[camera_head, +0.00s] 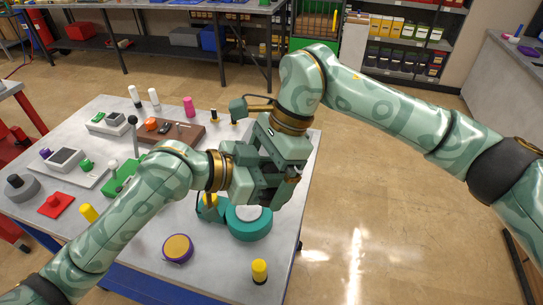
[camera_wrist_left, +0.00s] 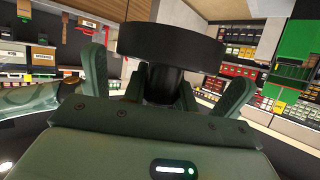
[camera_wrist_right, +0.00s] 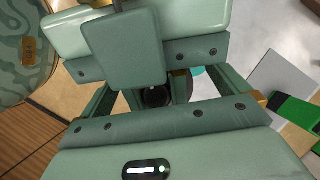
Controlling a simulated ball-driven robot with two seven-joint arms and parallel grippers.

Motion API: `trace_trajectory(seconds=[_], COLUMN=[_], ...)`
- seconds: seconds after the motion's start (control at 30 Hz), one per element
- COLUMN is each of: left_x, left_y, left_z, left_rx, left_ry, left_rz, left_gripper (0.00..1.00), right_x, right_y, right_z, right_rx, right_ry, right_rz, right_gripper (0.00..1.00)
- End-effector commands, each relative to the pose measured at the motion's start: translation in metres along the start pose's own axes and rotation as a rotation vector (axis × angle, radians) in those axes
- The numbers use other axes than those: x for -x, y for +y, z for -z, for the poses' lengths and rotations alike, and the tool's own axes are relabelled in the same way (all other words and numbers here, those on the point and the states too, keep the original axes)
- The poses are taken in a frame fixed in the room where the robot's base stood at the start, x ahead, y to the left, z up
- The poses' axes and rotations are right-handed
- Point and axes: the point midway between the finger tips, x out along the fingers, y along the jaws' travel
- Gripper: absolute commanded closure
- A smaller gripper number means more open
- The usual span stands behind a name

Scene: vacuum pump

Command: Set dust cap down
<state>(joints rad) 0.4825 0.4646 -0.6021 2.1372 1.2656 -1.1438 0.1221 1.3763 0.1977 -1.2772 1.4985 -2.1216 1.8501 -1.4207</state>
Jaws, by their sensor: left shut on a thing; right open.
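My left gripper (camera_head: 272,188) is shut on a black part with a wide round disc on a narrower stem, which I take to be the dust cap (camera_wrist_left: 170,45). The disc stands above the fingers in the left wrist view. My right gripper (camera_head: 262,155) is open, close against the left gripper above the teal pump body (camera_head: 250,228). In the right wrist view a dark round part (camera_wrist_right: 157,95) shows between its fingers; I cannot tell whether they touch it. In the head view the grippers largely hide the cap.
The grey table (camera_head: 215,272) has free room at its front. A purple-and-yellow round part (camera_head: 178,248) and a yellow-topped cylinder (camera_head: 260,271) stand near the front edge. A green block (camera_head: 122,178), a red part (camera_head: 56,204) and a brown tray (camera_head: 185,134) lie farther left and back.

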Motion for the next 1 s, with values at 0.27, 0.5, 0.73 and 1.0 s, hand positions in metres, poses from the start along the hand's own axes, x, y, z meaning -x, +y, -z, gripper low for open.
trace_trajectory(seconds=[0.27, 0.5, 0.73, 1.0], left_x=[0.0, 0.0, -0.001, 0.014], left_y=[0.0, 0.002, 0.002, 0.001], left_z=[0.0, 0.0, 0.0, -0.001], left_rx=[0.0, 0.001, 0.001, -0.001], left_ry=[0.0, 0.001, 0.0, -0.002], left_rz=[0.0, -0.004, -0.006, -0.003], left_gripper=[0.95, 0.94, 0.47, 0.47], right_x=[-0.002, -0.001, 0.0, 0.0], right_y=[0.0, -0.001, -0.001, -0.002], right_z=[0.0, 0.0, 0.0, 0.001], right_rx=[-0.001, 0.0, 0.0, 0.0], right_ry=[0.0, 0.001, 0.001, 0.001], right_rz=[0.0, 0.005, 0.006, 0.007], right_gripper=[0.0, 0.4, 0.4, 0.4])
